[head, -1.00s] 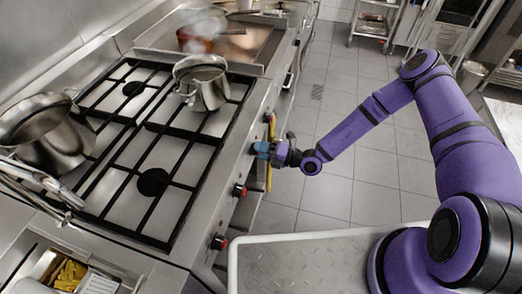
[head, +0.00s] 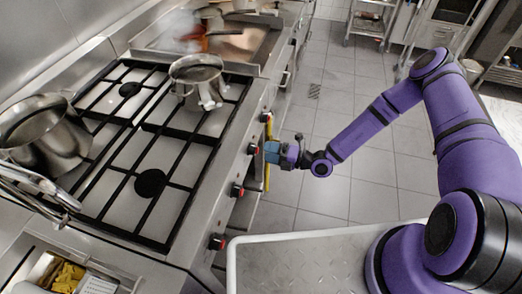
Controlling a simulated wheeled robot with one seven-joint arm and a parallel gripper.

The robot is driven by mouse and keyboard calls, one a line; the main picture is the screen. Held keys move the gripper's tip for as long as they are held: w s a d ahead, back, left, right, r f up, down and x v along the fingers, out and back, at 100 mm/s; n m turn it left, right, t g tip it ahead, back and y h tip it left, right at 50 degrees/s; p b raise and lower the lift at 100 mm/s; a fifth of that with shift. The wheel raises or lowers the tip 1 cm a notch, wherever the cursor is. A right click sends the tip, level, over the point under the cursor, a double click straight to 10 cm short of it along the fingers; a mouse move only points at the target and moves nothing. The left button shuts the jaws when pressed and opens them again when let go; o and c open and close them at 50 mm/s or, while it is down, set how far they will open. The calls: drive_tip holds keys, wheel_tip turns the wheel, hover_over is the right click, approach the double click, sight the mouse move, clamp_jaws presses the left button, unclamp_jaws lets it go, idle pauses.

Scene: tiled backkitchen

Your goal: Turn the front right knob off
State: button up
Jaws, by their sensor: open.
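The stove (head: 178,226) has black grates and a row of knobs along its front panel, on the right side of the stove in the head view. One red-and-black knob (head: 217,242) is nearest to me, another (head: 237,190) is in the middle, and a third dark knob (head: 253,149) is further along. My gripper (head: 269,152), with blue fingers, is open and empty just to the right of this third knob. A small gap seems to lie between them. I cannot tell from this view which way the third knob is turned.
A steel pot (head: 197,76) stands on the far burner near the front panel, and a larger pot (head: 45,135) is at left. A yellow bar (head: 268,180) runs beside my gripper. Tiled floor (head: 330,130) is clear to the right.

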drive_tip(key=v, duration=0.6)
drive_tip(key=shift+d, duration=0.3)
drive_tip(key=s+d+r+n+g+h, duration=0.1)
drive_tip(key=d+r+n+g+h, duration=0.15)
drive_tip(key=r+n, duration=0.65)
drive_tip(key=s+d+r+n+g+h, duration=0.2)
drive_tip(key=r+n+g+h, duration=0.15)
drive_tip(key=r+n, duration=0.55)
drive_tip(key=s+d+r+n+g+h, duration=0.1)
drive_tip(key=d+r+n+g+h, duration=0.15)
drive_tip(key=r+n, duration=0.7)
drive_tip(key=s+d+r+n+t+h, duration=0.2)
drive_tip(key=s+d+r+n, duration=0.1)
drive_tip(key=s+r, duration=0.3)
drive_tip(key=s+d+r+n+t+h, duration=0.3)
drive_tip(key=s+r, duration=0.3)
drive_tip(key=r, duration=0.4)
drive_tip(key=s+d+r+n+t+h, duration=0.2)
drive_tip(key=s+d+r+n+h, duration=0.1)
drive_tip(key=s+r, duration=0.4)
wheel_tip(320, 180, up, 2)
drive_tip(key=shift+d+r+n+t, duration=0.1)
drive_tip(key=shift+d+n+t, duration=0.2)
drive_tip(key=shift+n, duration=0.45)
